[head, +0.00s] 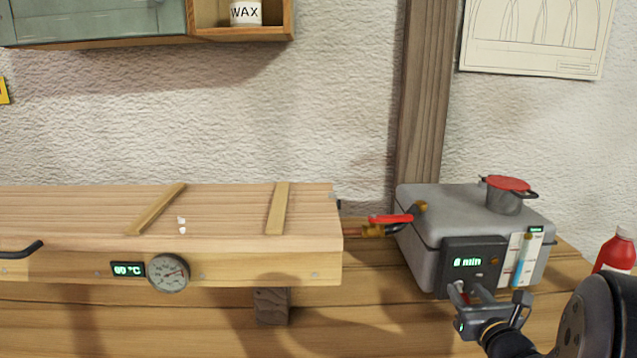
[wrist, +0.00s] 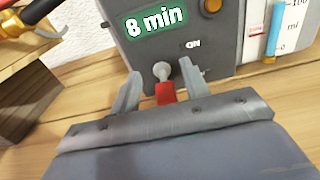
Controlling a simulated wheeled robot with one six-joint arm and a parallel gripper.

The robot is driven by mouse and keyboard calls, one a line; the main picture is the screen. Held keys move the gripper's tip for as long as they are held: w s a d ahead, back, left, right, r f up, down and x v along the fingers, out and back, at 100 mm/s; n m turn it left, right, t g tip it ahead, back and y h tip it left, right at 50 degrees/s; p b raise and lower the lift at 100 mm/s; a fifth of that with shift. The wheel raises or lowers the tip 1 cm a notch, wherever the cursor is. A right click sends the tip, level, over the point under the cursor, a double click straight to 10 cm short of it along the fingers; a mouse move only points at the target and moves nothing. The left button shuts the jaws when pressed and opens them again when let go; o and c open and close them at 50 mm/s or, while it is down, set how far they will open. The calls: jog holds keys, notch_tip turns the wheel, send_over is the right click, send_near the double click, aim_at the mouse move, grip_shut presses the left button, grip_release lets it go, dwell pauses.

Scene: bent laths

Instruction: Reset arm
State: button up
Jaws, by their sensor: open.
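My gripper (head: 470,292) is at the lower front of the grey boiler (head: 420,230), at the right of the head view. In the wrist view my gripper (wrist: 162,82) is open, its two fingers apart. A small switch with a pale metal tip and a red part (wrist: 165,92) shows between the fingers, under an ON label. I cannot tell whether a finger touches it. A lit display (wrist: 155,22) on the boiler's dark panel reads 8 min.
A long wooden box (head: 230,262) with a temperature display and dial gauge (head: 168,273) fills the left. A pipe with a red lever (head: 390,218) joins it to the boiler. A red-lidded filler (head: 505,195) tops the boiler. A red bottle (head: 616,252) stands at right.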

jog(key=shift+w+r+g+p, duration=0.1)
jog(key=shift+r+g+p, duration=0.45)
jog(key=shift+p, duration=1.9)
jog(key=shift+w+r+g+p, duration=0.15)
jog(key=shift+g+p, duration=0.7)
jog(key=shift+p, duration=1.65)
jog(key=shift+w+r+g+p, duration=0.1)
jog(key=shift+r+g+p, duration=0.4)
jog(key=shift+p, duration=1.95)
jog(key=shift+f+b+v, duration=0.15)
jog(key=shift+b+v, duration=0.05)
jog(key=shift+v, duration=1.2)
jog(key=shift+f+b+v, duration=0.15)
jog(key=shift+f+v, duration=0.05)
jog(key=shift+v, duration=1.15)
jog(key=shift+s, duration=0.15)
